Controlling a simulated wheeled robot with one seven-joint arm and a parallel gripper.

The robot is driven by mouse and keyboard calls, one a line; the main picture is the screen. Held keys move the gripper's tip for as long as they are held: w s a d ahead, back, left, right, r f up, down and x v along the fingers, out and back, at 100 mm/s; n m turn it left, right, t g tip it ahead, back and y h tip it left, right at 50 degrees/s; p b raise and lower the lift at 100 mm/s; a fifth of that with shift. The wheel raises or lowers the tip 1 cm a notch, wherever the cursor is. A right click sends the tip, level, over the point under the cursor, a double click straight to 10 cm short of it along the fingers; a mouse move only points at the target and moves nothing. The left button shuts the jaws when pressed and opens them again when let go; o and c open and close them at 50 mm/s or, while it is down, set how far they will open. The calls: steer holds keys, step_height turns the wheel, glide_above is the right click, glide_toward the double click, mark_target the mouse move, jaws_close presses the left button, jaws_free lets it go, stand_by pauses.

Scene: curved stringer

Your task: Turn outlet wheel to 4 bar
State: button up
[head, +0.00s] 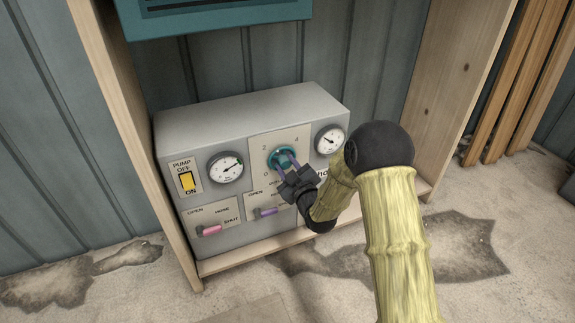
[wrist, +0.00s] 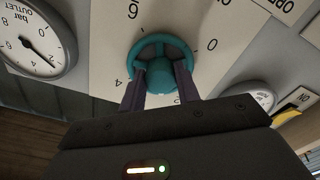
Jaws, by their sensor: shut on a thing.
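The outlet wheel (head: 273,157) is a small teal handwheel on a pale plate marked 0, 2, 4 and 6 on the grey panel. It also shows in the wrist view (wrist: 160,45), upside down. My gripper (head: 287,163) is shut on the wheel, its two purple fingers reaching it from the front; the wrist view shows the fingers (wrist: 159,85) either side of the hub. The outlet gauge (head: 330,139) is right of the wheel. In the wrist view this gauge (wrist: 38,45) is marked bar OUTLET; its exact reading is hard to tell. No clear wheel pointer shows.
The panel (head: 250,105) stands in a wooden frame (head: 125,130). Left of the wheel are another gauge (head: 226,167) and a yellow pump switch (head: 187,182). Below are a pink lever (head: 209,230) and a purple lever (head: 265,212), the latter close under my gripper.

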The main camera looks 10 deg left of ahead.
steer(key=m+p, duration=0.2)
steer(key=m, duration=0.4)
steer(key=shift+m, duration=0.3)
steer(key=m+p, duration=0.1)
steer(key=m, duration=0.2)
steer(key=shift+s+a+f+m+p, duration=0.1)
steer(key=shift+m+p, duration=0.3)
steer(key=shift+m, duration=0.5)
steer(key=shift+a+m+p, duration=0.1)
steer(key=shift+m+p, duration=0.3)
steer(key=shift+m, duration=0.5)
steer(key=o, duration=1)
steer(key=shift+d, duration=0.1)
